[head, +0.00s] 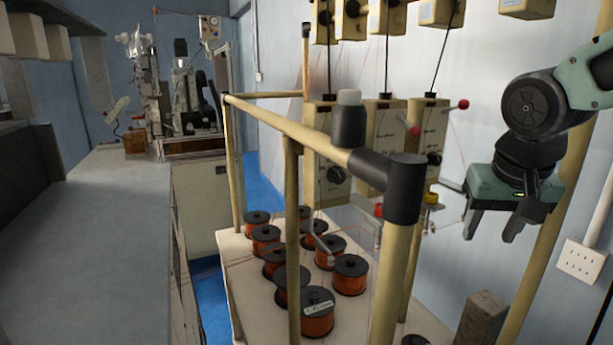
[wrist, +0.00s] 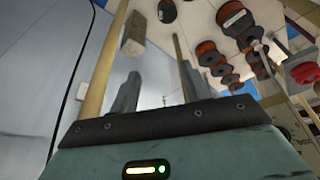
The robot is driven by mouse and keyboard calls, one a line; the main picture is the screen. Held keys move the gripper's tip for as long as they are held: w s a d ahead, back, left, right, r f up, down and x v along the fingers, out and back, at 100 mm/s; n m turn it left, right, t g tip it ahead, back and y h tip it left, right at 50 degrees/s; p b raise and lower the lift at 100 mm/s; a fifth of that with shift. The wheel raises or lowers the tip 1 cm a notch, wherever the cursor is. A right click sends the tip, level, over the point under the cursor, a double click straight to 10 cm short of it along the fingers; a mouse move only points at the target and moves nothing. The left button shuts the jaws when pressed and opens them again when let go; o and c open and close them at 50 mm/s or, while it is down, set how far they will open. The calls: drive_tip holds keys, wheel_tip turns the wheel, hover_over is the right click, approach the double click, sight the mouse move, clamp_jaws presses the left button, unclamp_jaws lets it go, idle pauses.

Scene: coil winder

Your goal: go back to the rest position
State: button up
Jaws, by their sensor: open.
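My gripper (head: 491,229) is at the right of the head view, pointing down in the air at the right side of the spool rack. Its two fingers are apart with nothing between them. In the wrist view the fingers of my gripper (wrist: 160,92) stand apart and empty at the middle, with the green gripper body along the bottom. Part of my arm enters from the right edge of the head view.
Several copper-wire spools (head: 350,275) stand on a pale table (head: 253,290) below a tan pipe frame (head: 290,130). Tensioner boxes (head: 428,135) hang near the wall. A wooden block (head: 482,318) is below my gripper. A grey counter (head: 100,230) runs along the left.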

drive_tip(key=s+d+f+n+y, duration=0.1)
drive_tip(key=s+f, duration=0.2)
drive_tip(key=f, duration=0.3)
drive_tip(key=s+d+f+n, duration=0.2)
drive_tip(key=s+f, duration=0.1)
drive_tip(key=f, duration=0.3)
drive_tip(key=s+a+f+n+g+b, duration=0.1)
drive_tip(key=s+a+n+b, duration=0.1)
drive_tip(key=s+a, duration=0.4)
drive_tip(key=s+a+f+n+g+b, duration=0.1)
drive_tip(key=s+a+n, duration=0.4)
drive_tip(key=a, duration=0.7)
drive_tip(key=shift+s+a+g+y+b, duration=0.4)
drive_tip(key=shift+s+g, duration=0.3)
drive_tip(key=shift+s, duration=0.45)
